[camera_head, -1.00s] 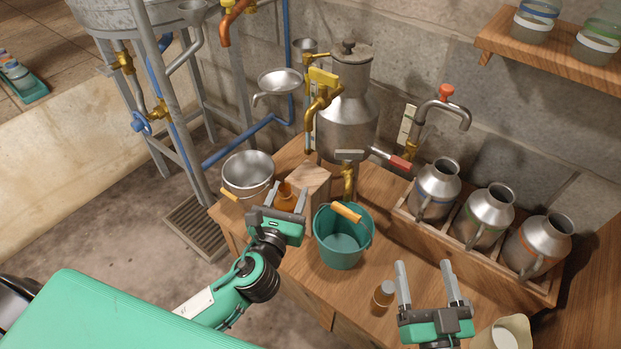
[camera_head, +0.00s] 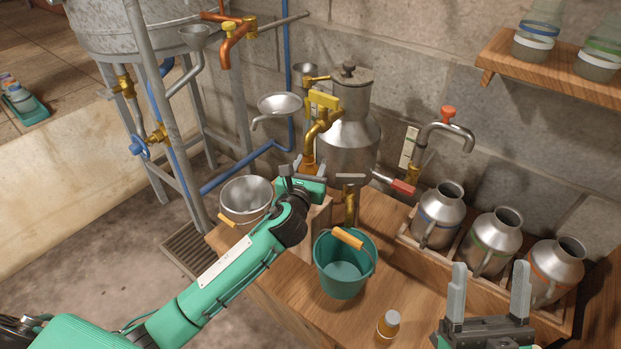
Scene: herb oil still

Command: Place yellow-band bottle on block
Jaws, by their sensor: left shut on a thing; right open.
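My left gripper (camera_head: 301,168) is over the wooden block (camera_head: 320,217), under the brass tap of the still. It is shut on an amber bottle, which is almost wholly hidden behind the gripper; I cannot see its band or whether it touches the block. The block is partly covered by my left arm. A second small amber bottle with a pale cap (camera_head: 388,325) stands upright on the bench near the front; its band colour is not clear. My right gripper (camera_head: 490,277) is open and empty at the lower right, to the right of that bottle.
A teal bucket (camera_head: 342,275) stands right of the block, and a metal bucket (camera_head: 246,198) to its left. The metal still (camera_head: 349,140) with its brass tap (camera_head: 321,118) rises close behind. Several metal jugs (camera_head: 494,242) stand in a wooden rack at right.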

